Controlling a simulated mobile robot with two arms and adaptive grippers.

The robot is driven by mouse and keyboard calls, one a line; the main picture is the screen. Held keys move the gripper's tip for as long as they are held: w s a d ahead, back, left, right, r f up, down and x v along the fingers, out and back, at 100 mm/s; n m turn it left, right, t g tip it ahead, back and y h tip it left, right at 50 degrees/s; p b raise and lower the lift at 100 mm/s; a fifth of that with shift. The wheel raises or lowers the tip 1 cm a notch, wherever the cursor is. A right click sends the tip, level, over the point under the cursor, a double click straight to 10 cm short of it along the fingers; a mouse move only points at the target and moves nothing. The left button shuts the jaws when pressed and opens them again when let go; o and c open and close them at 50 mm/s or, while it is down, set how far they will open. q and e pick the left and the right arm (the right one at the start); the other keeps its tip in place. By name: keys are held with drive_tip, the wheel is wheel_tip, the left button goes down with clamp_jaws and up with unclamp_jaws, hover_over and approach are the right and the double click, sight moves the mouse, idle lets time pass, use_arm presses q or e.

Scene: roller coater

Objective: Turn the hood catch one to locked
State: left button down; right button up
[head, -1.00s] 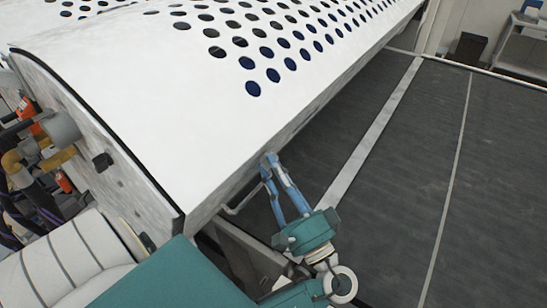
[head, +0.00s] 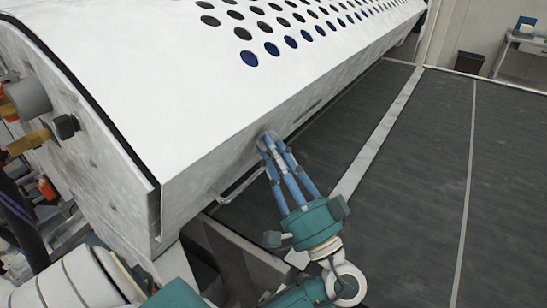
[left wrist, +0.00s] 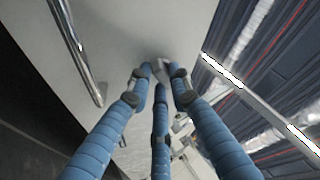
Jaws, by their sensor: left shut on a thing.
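The white perforated hood (head: 190,100) slopes down to a front face with a lower edge. My left gripper (head: 268,138) reaches up to this front face with its blue jointed fingers. In the left wrist view the fingertips (left wrist: 162,72) are closed around a small grey catch (left wrist: 163,64) on the pale hood face. The fingers hide most of the catch, so I cannot tell which way it is turned. My right gripper is in neither view.
A bar handle (head: 238,187) sits on the hood front left of my gripper; it also shows in the left wrist view (left wrist: 76,50). Pipes and fittings (head: 30,100) stick out of the machine's end.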

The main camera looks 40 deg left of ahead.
use_arm(q)
drive_tip(key=shift+r, duration=0.3)
drive_tip(key=c, duration=2)
unclamp_jaws()
drive_tip(key=shift+o, duration=0.8)
drive_tip(key=v, duration=1.2)
drive_tip(key=shift+w+a+f, duration=0.15)
drive_tip(key=shift+a+f, duration=0.05)
drive_tip(key=shift+f, duration=0.05)
